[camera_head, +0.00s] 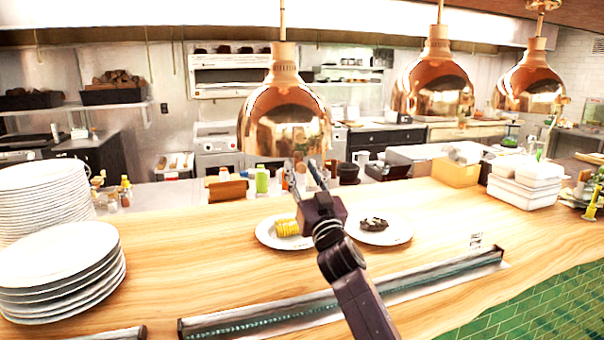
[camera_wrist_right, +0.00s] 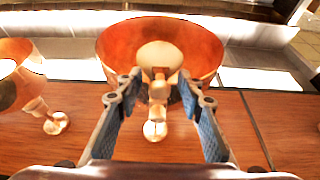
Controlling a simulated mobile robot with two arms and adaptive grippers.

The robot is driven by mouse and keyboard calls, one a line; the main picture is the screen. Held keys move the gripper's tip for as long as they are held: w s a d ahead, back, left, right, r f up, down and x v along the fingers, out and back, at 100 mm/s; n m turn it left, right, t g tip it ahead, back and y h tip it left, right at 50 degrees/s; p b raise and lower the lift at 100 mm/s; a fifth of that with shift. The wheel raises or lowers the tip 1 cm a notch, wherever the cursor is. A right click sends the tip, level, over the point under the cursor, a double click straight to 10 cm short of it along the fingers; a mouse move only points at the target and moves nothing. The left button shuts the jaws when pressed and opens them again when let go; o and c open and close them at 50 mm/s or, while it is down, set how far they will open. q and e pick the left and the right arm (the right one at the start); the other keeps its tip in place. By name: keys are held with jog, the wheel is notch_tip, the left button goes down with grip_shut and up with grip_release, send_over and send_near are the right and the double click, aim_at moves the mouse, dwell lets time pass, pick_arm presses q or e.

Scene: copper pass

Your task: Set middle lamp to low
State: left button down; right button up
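Three copper dome lamps hang in a row over the counter: a left lamp (camera_head: 285,120), a middle lamp (camera_head: 435,85) and a right lamp (camera_head: 530,88). My right gripper (camera_head: 305,172) points up just below the left lamp's rim in the head view. In the right wrist view my right gripper (camera_wrist_right: 158,88) has its two fingers spread apart. A copper lamp (camera_wrist_right: 118,45) with a pale centre and stem shows beyond and between them. Contact with it cannot be told. Another lamp (camera_wrist_right: 12,75) is at the left edge there. My left gripper is out of view.
The wooden counter (camera_head: 190,245) holds stacked white plates (camera_head: 62,275) at left. A plate with yellow food (camera_head: 268,236) and a plate with dark food (camera_head: 395,233) stand behind my right arm. White containers (camera_head: 525,185) stand at right. A metal-framed strip (camera_head: 410,285) lies along the front.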

jog(key=shift+s, duration=0.1)
jog(key=v, duration=1.2)
